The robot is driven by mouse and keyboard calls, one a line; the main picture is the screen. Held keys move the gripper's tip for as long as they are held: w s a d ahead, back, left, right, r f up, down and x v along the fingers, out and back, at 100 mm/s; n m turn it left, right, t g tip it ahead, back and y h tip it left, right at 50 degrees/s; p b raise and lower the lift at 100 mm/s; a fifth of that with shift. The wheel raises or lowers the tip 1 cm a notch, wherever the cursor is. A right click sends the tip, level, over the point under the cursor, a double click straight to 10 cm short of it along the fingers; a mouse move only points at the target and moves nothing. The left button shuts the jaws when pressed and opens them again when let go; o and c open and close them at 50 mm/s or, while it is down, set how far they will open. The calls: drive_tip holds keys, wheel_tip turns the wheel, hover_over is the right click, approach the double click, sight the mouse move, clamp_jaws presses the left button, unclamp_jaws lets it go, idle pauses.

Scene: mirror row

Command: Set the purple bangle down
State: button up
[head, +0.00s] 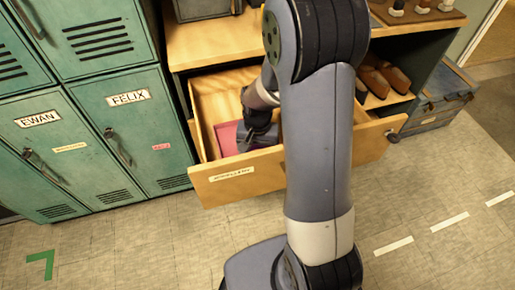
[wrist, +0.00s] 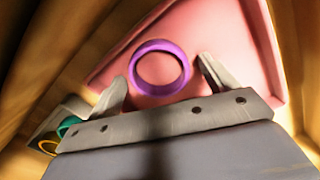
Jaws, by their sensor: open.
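The purple bangle (wrist: 160,68) lies on a pink tray (wrist: 225,40) in the wrist view. My gripper (wrist: 162,88) is open, with one finger on each side of the bangle and a visible gap to both. In the head view my gripper (head: 258,136) is down inside an open wooden drawer (head: 238,180), over the pink tray (head: 228,136). The bangle is hidden by my arm in the head view.
Teal lockers (head: 125,120) stand left of the drawer. Shoes (head: 385,80) are on a shelf to the right. Open floor lies in front.

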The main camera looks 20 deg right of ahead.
drive_tip(key=shift+r, duration=0.1)
wheel_tip(320, 180, up, 12)
drive_tip(key=p, duration=0.2)
drive_tip(key=shift+c, duration=0.4)
idle(1.0)
